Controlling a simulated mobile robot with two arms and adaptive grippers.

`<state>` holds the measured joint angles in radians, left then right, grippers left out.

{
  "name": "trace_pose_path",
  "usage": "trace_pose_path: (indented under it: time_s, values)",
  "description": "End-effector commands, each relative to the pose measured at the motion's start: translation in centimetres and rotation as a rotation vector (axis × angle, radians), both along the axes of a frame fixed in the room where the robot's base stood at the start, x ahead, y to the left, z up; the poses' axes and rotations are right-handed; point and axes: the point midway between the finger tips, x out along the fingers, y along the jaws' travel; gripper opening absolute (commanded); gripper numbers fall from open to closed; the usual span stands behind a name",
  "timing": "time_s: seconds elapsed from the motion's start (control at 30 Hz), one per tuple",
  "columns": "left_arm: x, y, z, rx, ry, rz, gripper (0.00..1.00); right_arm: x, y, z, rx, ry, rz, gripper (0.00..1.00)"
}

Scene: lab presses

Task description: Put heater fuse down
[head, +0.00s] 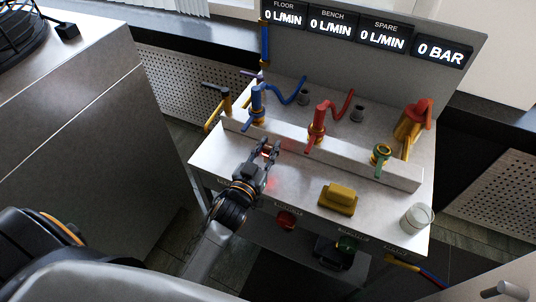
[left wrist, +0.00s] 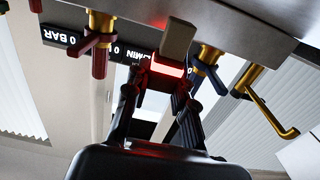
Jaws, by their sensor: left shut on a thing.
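My left gripper (head: 268,150) is over the front part of the metal bench top, in front of the raised valve rail. It is shut on a small piece that I take to be the heater fuse. In the left wrist view the heater fuse (left wrist: 178,38) is a grey-beige block with a bright red-white glowing band below it, between the fingers of my left gripper (left wrist: 163,88). In the head view the fingers mostly hide it, and a faint red glow falls on the bench top (head: 225,150). I cannot tell whether the fuse touches the bench. My right gripper is not in view.
Blue (head: 257,103), red (head: 317,123) and green-handled (head: 381,156) valves stand along the rail. A red button (head: 285,220) is on the front side.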

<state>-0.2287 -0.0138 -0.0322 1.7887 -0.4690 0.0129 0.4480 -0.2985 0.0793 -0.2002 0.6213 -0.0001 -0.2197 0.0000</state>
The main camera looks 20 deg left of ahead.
Motion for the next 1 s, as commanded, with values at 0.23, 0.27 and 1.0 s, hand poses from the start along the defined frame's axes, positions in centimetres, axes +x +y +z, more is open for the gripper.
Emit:
trace_pose_path:
  time_s: [0.23, 0.27, 1.0]
  values:
    - [-0.1, 0.0, -2.8, -0.001, 0.002, 0.001, 0.00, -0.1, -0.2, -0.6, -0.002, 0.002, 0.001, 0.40]
    - [-0.1, 0.0, -2.8, -0.001, 0.001, 0.000, 0.00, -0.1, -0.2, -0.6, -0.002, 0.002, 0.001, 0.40]
    - [-0.2, 0.0, -2.9, 0.000, 0.002, 0.000, 0.47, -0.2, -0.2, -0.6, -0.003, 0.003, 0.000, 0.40]
